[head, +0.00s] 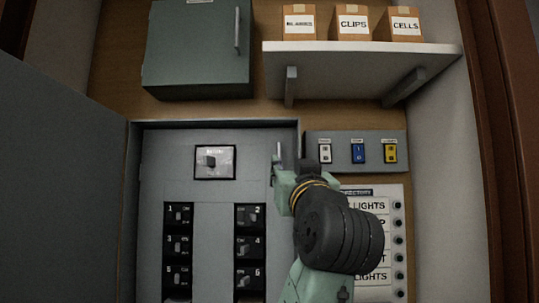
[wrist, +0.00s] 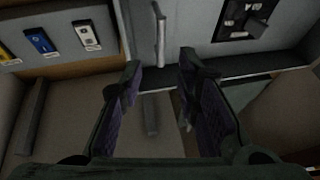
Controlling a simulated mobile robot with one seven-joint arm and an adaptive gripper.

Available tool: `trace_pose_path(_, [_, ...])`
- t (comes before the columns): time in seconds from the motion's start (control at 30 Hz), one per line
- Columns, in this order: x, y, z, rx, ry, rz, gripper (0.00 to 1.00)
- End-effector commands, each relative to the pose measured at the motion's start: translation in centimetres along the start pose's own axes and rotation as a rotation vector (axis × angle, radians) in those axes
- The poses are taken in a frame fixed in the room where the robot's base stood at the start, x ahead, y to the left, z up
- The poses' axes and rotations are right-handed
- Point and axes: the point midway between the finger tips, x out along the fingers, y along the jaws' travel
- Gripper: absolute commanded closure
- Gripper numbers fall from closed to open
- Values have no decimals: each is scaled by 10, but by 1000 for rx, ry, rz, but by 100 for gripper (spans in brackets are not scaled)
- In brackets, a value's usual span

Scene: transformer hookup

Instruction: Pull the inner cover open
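The inner cover (head: 204,192) is the grey panel inside the breaker box, with a main switch and numbered breakers set in it. It looks shut, flush within the box frame. A slim upright handle (head: 279,152) stands at its upper right edge. In the wrist view the handle (wrist: 160,40) lies just beyond my fingertips, between them in the picture, beside part of the cover (wrist: 198,28). My gripper (wrist: 160,72) is open and empty. In the head view my gripper (head: 278,173) is at the cover's right edge, its fingers partly hidden by my wrist; contact with the handle is not visible.
The box's outer door (head: 62,185) stands open at left. A switch plate (head: 343,152) and a directory board (head: 372,192) are close on the right. A shelf (head: 350,58) with labelled boxes and a green cabinet (head: 195,50) are above.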

Motion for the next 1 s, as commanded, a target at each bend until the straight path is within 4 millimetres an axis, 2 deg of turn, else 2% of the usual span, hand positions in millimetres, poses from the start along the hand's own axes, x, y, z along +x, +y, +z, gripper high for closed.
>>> trace_pose_path(0.3, [63,-2,-3,2,-3,-3,70])
trace_pose_path(0.5, [87,-2,-2,0,0,-2,70])
trace_pose_path(0.9, [94,-2,0,0,2,-1,70])
trace_pose_path(1.0, [94,-2,0,0,2,-1,77])
